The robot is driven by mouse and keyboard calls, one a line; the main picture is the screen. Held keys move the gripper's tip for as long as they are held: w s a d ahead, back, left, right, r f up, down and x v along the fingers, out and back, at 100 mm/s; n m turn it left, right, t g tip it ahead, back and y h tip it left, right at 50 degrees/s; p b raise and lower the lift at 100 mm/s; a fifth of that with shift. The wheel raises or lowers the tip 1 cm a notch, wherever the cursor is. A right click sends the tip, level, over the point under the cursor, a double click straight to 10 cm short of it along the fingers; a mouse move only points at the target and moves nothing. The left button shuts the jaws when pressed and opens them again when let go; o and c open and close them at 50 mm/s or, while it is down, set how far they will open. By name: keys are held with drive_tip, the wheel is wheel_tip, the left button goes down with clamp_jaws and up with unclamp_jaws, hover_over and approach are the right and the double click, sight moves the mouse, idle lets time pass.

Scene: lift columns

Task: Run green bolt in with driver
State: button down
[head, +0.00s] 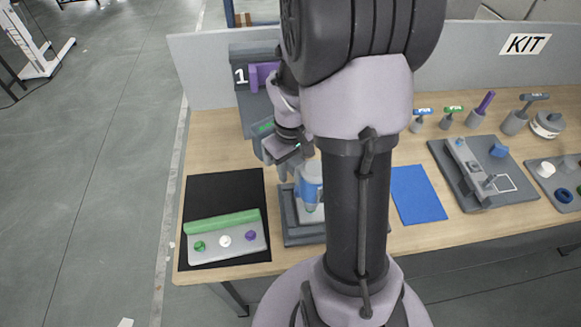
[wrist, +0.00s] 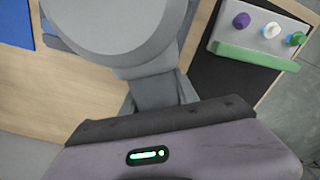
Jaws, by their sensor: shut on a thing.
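The green bolt (head: 199,246) stands in the grey block with a green back bar (head: 222,222), left of a white and a purple bolt. In the wrist view the green bolt (wrist: 297,38) is at the top right. My gripper (head: 297,160) is shut on the driver (head: 312,190), a grey and blue body that points down over a grey stand (head: 290,232). In the wrist view the driver's round grey top (wrist: 110,25) fills the upper middle and hides its tip. My arm hides part of the stand; I cannot tell whether the driver touches it.
The grey block lies on a black mat (head: 205,190) at the table's left front. A blue mat (head: 418,193) lies right of my arm. Several tools, a grey fixture (head: 480,200) and a tray (head: 560,195) stand farther right. A grey wall (head: 205,70) closes the back.

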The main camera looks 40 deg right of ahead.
drive_tip(key=shift+f+b, duration=0.35)
drive_tip(key=shift+f, duration=0.8)
idle(5.5)
drive_tip(key=shift+r, duration=0.1)
drive_tip(key=shift+r+p, duration=2.1)
drive_tip(key=shift+r, duration=0.35)
